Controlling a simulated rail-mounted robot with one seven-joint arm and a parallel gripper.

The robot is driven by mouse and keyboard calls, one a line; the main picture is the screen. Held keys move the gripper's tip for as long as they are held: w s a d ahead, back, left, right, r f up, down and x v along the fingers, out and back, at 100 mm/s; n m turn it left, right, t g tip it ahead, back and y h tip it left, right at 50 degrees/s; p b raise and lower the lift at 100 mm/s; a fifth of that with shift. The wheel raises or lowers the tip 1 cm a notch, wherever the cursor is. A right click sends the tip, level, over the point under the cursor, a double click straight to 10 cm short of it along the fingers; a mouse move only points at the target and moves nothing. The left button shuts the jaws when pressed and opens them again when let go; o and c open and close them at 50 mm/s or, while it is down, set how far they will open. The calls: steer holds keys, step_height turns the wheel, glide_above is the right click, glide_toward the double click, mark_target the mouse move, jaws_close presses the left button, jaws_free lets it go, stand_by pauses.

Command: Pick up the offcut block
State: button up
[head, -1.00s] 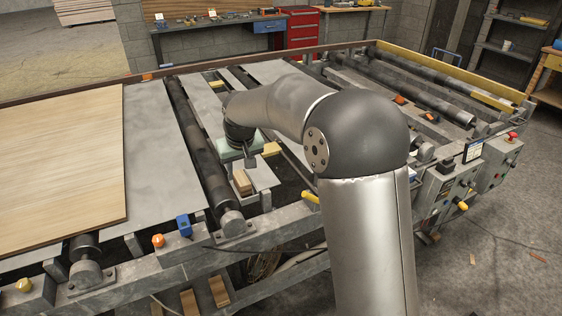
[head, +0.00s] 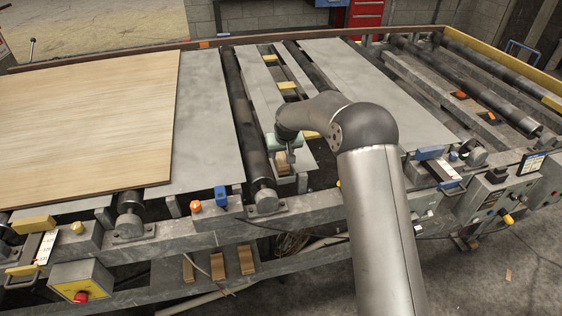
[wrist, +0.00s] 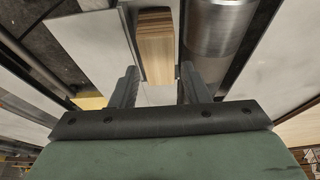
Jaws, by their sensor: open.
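The offcut block (wrist: 155,45) is a small light-wood block with a layered, darker end. In the wrist view it lies on a grey metal strip, ahead of my gripper (wrist: 159,78) and in line with the gap between its fingers. My gripper's two dark fingers are apart, with nothing clearly held between them. In the head view my gripper (head: 291,155) is over the near end of the grey strip. The block (head: 282,168) shows just beneath it, partly hidden by the gripper.
A dark roller (head: 243,120) runs close along the strip's left side. A large veneer sheet (head: 90,120) lies on a grey plate at left. Yellow pieces (head: 287,86) lie farther along the strip. A broad grey plate (head: 380,90) is at right.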

mark_target(281, 158)
steer(key=shift+p+x, duration=1.05)
steer(key=shift+x, duration=1.55)
steer(key=shift+w, duration=0.1)
steer(key=c, duration=0.7)
steer(key=shift+o, duration=0.2)
steer(key=shift+r, duration=0.1)
